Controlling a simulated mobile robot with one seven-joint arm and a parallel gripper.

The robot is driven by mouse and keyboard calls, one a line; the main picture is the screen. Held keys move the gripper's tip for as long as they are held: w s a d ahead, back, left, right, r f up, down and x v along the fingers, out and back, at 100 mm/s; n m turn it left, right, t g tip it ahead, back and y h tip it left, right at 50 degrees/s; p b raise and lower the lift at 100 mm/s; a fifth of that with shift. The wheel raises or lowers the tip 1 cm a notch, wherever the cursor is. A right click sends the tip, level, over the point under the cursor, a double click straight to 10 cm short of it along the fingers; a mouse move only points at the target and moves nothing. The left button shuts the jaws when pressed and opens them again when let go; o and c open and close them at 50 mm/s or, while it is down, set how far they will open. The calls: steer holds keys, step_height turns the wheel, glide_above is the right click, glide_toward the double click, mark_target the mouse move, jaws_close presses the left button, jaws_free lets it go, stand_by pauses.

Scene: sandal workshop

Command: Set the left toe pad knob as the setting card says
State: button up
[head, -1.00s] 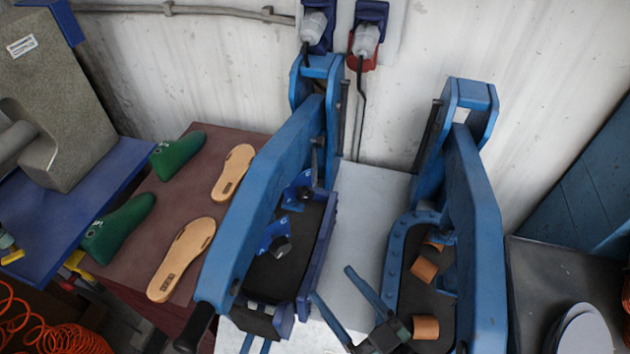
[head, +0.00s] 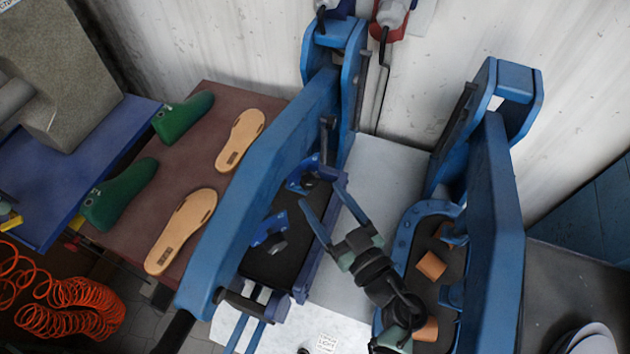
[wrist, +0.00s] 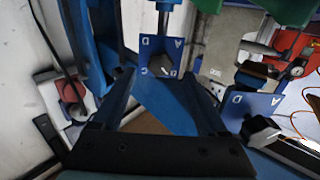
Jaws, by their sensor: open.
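The left press (head: 265,165) holds two knobs, each on a blue lettered plate. The back knob (head: 310,179) and the front knob (head: 272,243) both show in the head view. I cannot tell which is the toe pad knob. In the wrist view the one plate (wrist: 148,62) with its knob appears between my fingers, and the other plate (wrist: 240,103) is on the right with a grey and black knob (wrist: 262,131). My gripper (head: 320,196) is open and empty beside the left press, apart from both knobs. A small white printed card (head: 325,343) lies at the bottom, unreadable.
The right press (head: 490,220) stands close on my gripper's right, with orange-brown blocks (head: 431,265) inside. The left press's long blue arm leans over its knobs. Tan soles (head: 182,230) and green lasts (head: 120,193) lie on the left table. A pale surface (head: 385,170) between the presses is bare.

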mark_target(312, 184)
steer(key=shift+x, duration=2.05)
jaws_close()
